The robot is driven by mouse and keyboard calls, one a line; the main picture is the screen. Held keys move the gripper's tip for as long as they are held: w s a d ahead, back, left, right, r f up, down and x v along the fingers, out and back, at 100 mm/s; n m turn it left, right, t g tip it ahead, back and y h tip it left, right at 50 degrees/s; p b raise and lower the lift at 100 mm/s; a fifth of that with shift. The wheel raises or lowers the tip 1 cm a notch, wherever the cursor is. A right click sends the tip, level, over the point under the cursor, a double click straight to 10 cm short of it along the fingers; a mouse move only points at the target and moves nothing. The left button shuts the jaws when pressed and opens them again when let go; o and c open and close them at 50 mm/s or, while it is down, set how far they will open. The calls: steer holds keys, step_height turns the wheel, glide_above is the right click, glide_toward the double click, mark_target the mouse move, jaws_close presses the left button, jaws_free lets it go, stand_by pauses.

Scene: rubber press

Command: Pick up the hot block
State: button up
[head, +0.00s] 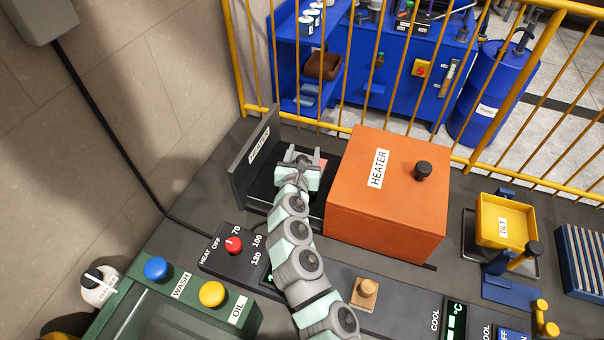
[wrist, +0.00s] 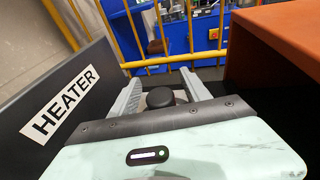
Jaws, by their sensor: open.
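My gripper (head: 303,153) is over the dark heater bed, between the upright HEATER plate and the orange heater cover. Its two fingers are apart. In the wrist view, a black round knob (wrist: 160,97) lies between the fingers (wrist: 161,78), with no clear contact on either side. A small patch of a reddish block (head: 323,163) shows just right of my gripper in the head view. Most of it is hidden by my gripper, and I cannot tell whether the knob belongs to it.
The orange heater cover (head: 385,190) stands close on the right, with a black knob on top. The dark HEATER plate (head: 255,155) stands close on the left. A yellow railing (head: 395,137) runs behind.

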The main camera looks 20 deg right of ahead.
steer(key=shift+w, duration=0.2)
jaws_close()
stand_by(0.6)
stand_by(0.8)
